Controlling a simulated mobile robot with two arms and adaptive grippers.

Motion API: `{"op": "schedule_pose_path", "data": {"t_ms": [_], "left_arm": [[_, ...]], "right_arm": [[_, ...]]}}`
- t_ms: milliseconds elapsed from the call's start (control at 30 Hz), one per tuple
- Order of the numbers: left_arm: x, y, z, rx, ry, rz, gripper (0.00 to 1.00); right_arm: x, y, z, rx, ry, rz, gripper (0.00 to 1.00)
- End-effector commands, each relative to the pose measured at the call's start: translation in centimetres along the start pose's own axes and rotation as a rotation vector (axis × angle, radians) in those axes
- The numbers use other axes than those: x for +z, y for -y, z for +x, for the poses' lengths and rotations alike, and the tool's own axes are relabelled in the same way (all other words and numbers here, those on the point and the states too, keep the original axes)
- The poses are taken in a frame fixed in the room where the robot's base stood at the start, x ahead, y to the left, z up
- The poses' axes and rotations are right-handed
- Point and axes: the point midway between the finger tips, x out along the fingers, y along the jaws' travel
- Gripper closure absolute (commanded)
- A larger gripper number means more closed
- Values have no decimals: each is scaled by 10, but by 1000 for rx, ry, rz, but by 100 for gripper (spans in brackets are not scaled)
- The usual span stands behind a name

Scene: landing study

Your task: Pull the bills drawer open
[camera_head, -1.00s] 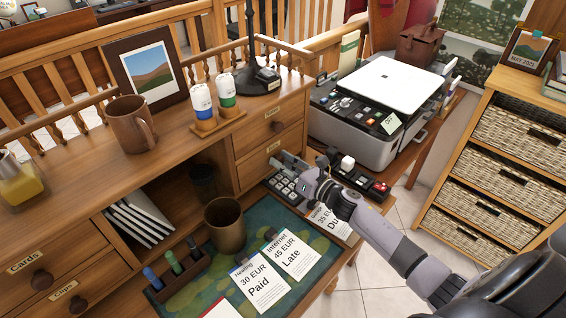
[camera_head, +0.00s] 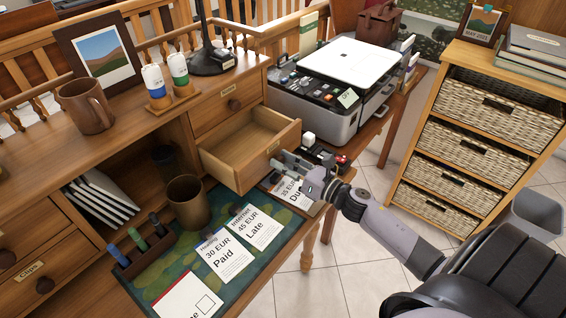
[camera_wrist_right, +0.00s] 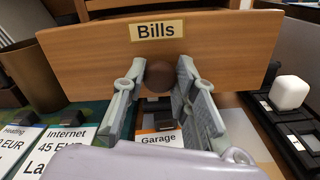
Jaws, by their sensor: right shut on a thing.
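The bills drawer (camera_head: 250,147) stands pulled out from the desk in the head view, and its visible inside is empty. In the right wrist view its front (camera_wrist_right: 90,62) carries a "Bills" label (camera_wrist_right: 157,30) and a round dark brown knob (camera_wrist_right: 158,75). My right gripper (camera_head: 282,163) is at the drawer front in the head view. In the right wrist view its fingers (camera_wrist_right: 158,88) are on both sides of the knob, shut on it. My left gripper is not in view.
A printer (camera_head: 335,90) stands to the right. A wicker drawer unit (camera_head: 470,140) is farther right, with tiled floor between.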

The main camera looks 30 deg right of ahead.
Motion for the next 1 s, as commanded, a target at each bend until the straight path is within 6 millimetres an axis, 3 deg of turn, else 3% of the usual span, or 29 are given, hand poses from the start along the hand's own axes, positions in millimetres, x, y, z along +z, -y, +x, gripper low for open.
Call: {"op": "schedule_pose_path", "data": {"t_ms": [33,67,367,733,867,1000], "left_arm": [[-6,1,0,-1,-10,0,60],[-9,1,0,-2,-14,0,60],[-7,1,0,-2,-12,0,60],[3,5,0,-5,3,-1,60],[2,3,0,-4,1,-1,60],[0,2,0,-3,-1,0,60]], "right_arm": [[0,0,0,0,0,2,100],[0,0,0,0,0,2,73],[0,0,0,0,0,0,53],[0,0,-4,-1,0,1,53],[-2,0,-21,-2,-2,2,53],[-2,0,-51,-3,-3,3,53]]}}
